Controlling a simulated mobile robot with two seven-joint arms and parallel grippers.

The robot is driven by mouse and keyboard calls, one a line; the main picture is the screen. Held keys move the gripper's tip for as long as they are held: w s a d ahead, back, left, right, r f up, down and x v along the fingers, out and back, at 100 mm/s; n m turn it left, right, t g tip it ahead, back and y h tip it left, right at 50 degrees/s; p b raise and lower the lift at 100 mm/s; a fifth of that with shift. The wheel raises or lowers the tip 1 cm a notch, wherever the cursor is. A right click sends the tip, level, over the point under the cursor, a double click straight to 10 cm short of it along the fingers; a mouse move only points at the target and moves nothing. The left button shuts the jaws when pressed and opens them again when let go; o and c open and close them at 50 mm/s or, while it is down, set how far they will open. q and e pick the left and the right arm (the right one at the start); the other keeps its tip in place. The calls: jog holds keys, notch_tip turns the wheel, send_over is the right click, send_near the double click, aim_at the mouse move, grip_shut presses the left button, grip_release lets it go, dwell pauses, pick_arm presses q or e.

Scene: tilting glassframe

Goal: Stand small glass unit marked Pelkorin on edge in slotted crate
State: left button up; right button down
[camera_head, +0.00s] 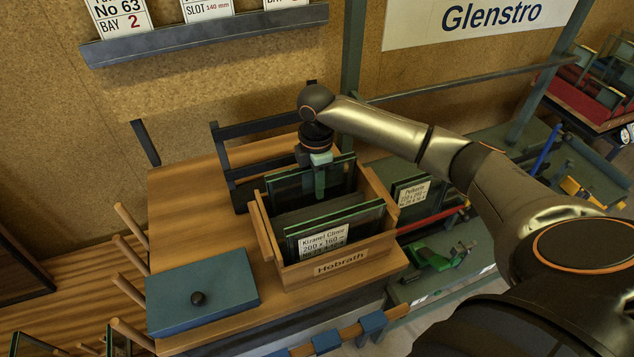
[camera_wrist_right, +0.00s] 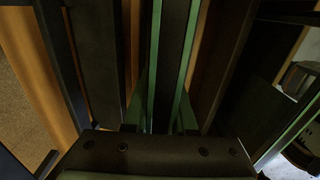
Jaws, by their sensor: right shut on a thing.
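The slotted wooden crate (camera_head: 340,268) marked Hobrath stands on the wooden bench top. A glass unit labelled Kizanel Clinic (camera_head: 322,240) stands on edge in its front part. My right gripper (camera_head: 319,178) is shut on a dark glass unit with green edges (camera_head: 293,187), upright in the back part of the crate. No label shows on it, and I cannot tell whether it touches the crate floor. In the right wrist view its two green edges (camera_wrist_right: 156,50) run between the fingers. A glass unit labelled Pelkorin (camera_head: 410,194) stands right of the crate. My left gripper is out of view.
A blue box with a black knob (camera_head: 200,288) lies left of the crate. A dark frame (camera_head: 228,150) stands behind it. Green clamps (camera_head: 440,256) and a red bar lie on the right bench. Wooden pegs (camera_head: 130,255) stick out at the left edge.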

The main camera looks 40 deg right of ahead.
jog(key=shift+w+f, duration=0.1)
jog(key=shift+f, duration=0.25)
dwell(0.5)
jog(key=c, duration=0.7)
grip_release()
jog(key=shift+c, duration=0.2)
jog(key=shift+o, duration=0.5)
jog(key=shift+f, duration=0.1)
jog(key=shift+r+p, duration=1.15)
jog(key=shift+r, duration=1.95)
